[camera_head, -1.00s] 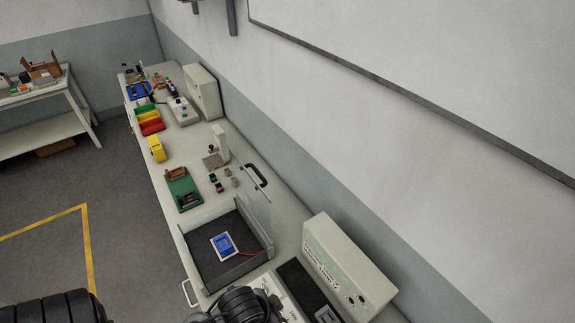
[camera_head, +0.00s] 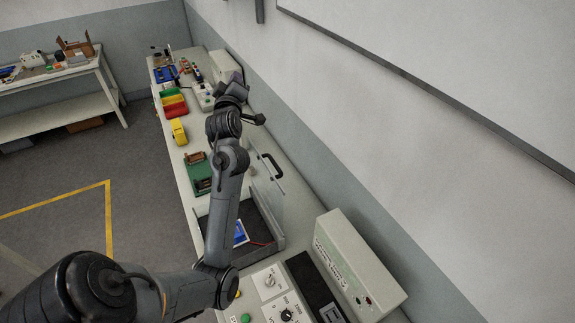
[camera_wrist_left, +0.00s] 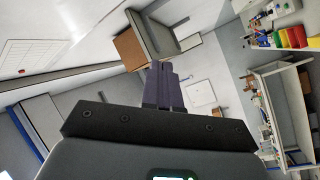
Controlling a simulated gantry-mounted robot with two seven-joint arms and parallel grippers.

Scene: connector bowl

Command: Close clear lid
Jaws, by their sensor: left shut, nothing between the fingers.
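The clear lid (camera_head: 268,196) stands open and upright on the wall side of a dark open box (camera_head: 270,225). Its black handle (camera_head: 272,166) is at the top edge. My left arm passes in front of the box and hides much of it. My left gripper (camera_head: 236,80) is beyond the lid, over the far part of the bench, and does not touch the lid. In the left wrist view its fingers (camera_wrist_left: 163,75) are together with nothing between them. A blue item (camera_head: 240,232) in the box is partly hidden. My right gripper is not in view.
A green board (camera_head: 198,172), a yellow item (camera_head: 179,132) and coloured bins (camera_head: 174,104) lie along the bench's left side. A white instrument box (camera_head: 350,262) stands near the wall. A control panel (camera_head: 276,300) is at the near end.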

